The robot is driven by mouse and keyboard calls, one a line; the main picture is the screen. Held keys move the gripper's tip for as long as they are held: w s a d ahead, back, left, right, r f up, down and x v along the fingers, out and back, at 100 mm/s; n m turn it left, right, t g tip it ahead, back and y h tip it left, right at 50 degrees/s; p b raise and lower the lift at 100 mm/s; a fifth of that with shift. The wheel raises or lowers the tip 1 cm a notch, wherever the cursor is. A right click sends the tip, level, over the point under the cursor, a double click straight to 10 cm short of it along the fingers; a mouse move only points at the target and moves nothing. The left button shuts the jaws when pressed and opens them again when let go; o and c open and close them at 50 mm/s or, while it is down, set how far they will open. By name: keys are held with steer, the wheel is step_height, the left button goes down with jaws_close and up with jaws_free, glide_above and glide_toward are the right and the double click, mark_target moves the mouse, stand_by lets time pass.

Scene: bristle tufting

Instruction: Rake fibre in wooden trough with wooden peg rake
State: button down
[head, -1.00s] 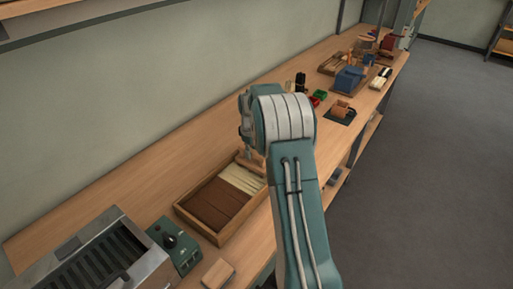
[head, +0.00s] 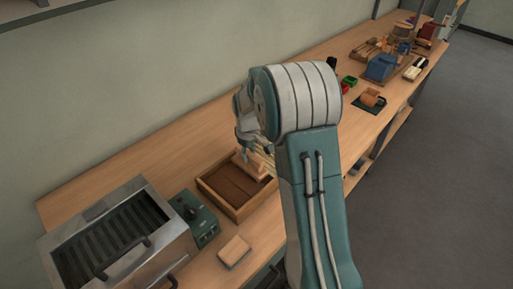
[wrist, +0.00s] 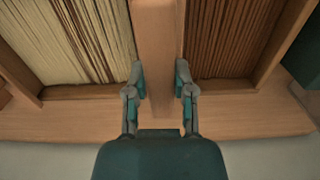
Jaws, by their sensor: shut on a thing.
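The wooden trough (head: 207,196) sits on the bench, with brown fibre (head: 232,184) in its nearer part. In the wrist view, pale fibre (wrist: 75,40) lies on the left and brown fibre (wrist: 228,40) on the right. My gripper (wrist: 161,80) is shut on the wooden rake (wrist: 158,40), whose bar runs between the two fibre areas. In the head view, the rake (head: 252,166) shows over the trough below my gripper (head: 247,150). My arm hides part of the trough's right side. The rake's pegs, and whether they touch the fibre, cannot be made out.
A metal machine with a dark slotted top (head: 115,232) and a green control box (head: 195,218) stand left of the trough. A small wooden block (head: 234,250) lies in front. Several tools and boxes, including a blue one (head: 381,68), stand farther along the bench.

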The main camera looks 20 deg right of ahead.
steer(key=s+a, duration=0.4)
steer(key=a, duration=0.6)
steer(key=shift+s+a, duration=0.2)
steer(key=shift+a, duration=0.2)
steer(key=w+d, duration=0.3)
steer(key=d, duration=0.6)
steer(key=w+d, duration=0.4)
steer(key=d, duration=0.5)
steer(key=w+d, duration=0.4)
steer(key=d, duration=0.5)
steer(key=shift+w+d, duration=0.15)
steer(key=shift+d, duration=0.15)
steer(key=s+a, duration=0.3)
steer(key=a, duration=0.6)
steer(key=s+a, duration=0.4)
steer(key=a, duration=0.5)
steer(key=s+a, duration=0.4)
steer(key=a, duration=0.5)
steer(key=shift+s+a, duration=0.15)
steer(key=shift+a, duration=0.15)
steer(key=w+d, duration=0.3)
steer(key=d, duration=0.6)
steer(key=w+d, duration=0.4)
steer(key=d, duration=0.5)
steer(key=w+d, duration=0.4)
steer(key=d, duration=0.5)
steer(key=shift+w+d, duration=0.15)
steer(key=shift+d, duration=0.15)
